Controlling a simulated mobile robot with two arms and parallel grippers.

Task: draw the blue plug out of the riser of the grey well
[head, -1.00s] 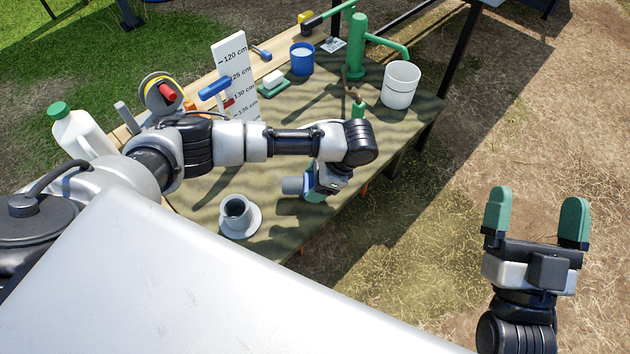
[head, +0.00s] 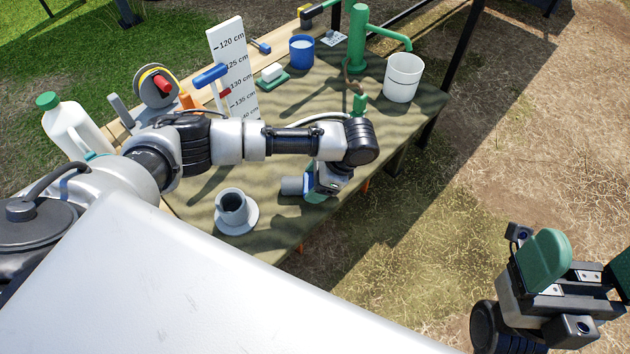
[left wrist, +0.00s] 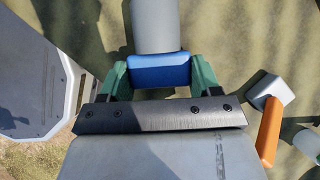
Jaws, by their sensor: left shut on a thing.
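My left gripper (head: 320,186) is low over the near part of the table. In the left wrist view its green fingers (left wrist: 160,75) are shut on the blue plug (left wrist: 160,70), one on each side. A grey tube (left wrist: 153,25) adjoins the plug's far side; it also shows left of the gripper in the head view (head: 291,186). I cannot tell whether the plug sits inside this tube. A grey upright pipe with a round flange (head: 240,225) stands to the left, its top dark and open-looking. My right gripper (head: 585,268) is open and empty, off the table.
The table (head: 300,110) holds a white bucket (head: 403,75), green pump (head: 356,45), blue cup (head: 302,50), marked board (head: 232,60) and reel (head: 155,88). A white jug (head: 75,130) stands left. An orange bar (left wrist: 269,130) lies right of the gripper.

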